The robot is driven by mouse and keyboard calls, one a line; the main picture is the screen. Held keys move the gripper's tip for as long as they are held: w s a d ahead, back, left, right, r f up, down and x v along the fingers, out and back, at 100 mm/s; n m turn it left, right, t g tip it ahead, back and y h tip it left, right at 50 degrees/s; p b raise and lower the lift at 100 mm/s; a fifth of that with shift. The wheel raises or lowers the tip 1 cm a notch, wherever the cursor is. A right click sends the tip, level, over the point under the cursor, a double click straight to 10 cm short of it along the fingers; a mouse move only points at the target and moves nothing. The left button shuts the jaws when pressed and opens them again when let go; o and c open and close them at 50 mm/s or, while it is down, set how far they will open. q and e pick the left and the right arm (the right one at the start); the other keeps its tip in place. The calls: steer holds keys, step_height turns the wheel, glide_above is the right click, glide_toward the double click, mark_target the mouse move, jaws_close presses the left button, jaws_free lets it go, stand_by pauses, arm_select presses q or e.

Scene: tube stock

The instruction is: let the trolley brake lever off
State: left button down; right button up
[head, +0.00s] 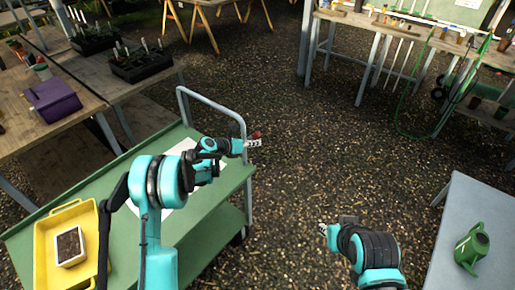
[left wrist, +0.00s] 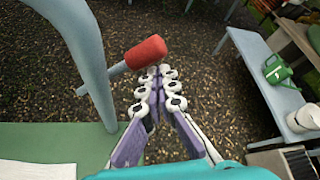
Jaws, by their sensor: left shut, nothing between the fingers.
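The green trolley (head: 213,192) stands at the left, with a grey tubular handle rail (head: 212,104) at its far end. The brake lever is a short grey bar with a red grip (left wrist: 145,52), pointing out from the rail's post (left wrist: 85,50) in the left wrist view. In the head view its red end (head: 257,134) shows just beyond my left fingertips. My left gripper (head: 257,143) is shut and empty. Its tips (left wrist: 158,70) lie right by the red grip; I cannot tell whether they touch. My right gripper (head: 323,230) is low right of the trolley, its fingers too small to judge.
A yellow tray (head: 44,262) with a white soil-filled box (head: 69,246) sits on the trolley, near a white sheet (left wrist: 38,170). A grey table (head: 452,215) with a green watering can (head: 471,248) stands right. Benches line the left and back. Gravel between is clear.

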arm_select(q)
steer(key=shift+d, duration=0.15)
steer(key=shift+r, duration=0.1)
steer(key=shift+r+p, duration=0.35)
steer(key=shift+r, duration=0.3)
arm_select(e)
steer(key=shift+r, duration=0.35)
arm_select(q)
steer(key=shift+f, duration=0.15)
arm_select(e)
steer(key=shift+f, duration=0.1)
